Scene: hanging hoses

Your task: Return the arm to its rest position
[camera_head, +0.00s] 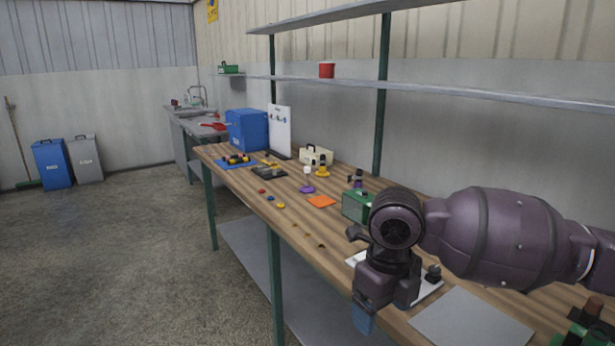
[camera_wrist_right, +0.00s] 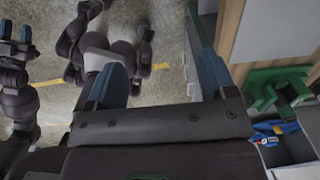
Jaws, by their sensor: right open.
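My right arm comes in from the right in the head view, over the near part of the wooden workbench (camera_head: 330,240). Its gripper (camera_head: 363,318) points down near the bench's front edge, with a blue fingertip showing. In the right wrist view, the two blue fingers of this gripper (camera_wrist_right: 160,80) stand wide apart with nothing held between them. Below them is floor and dark parts of my own body. At the left edge of that view is what looks like my left gripper (camera_wrist_right: 16,38); its jaw state is unclear. The left arm is not in the head view.
A white board and a grey sheet (camera_head: 472,318) lie under and beside my right arm. A green box (camera_head: 357,206) stands behind the wrist. Shelf posts rise behind.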

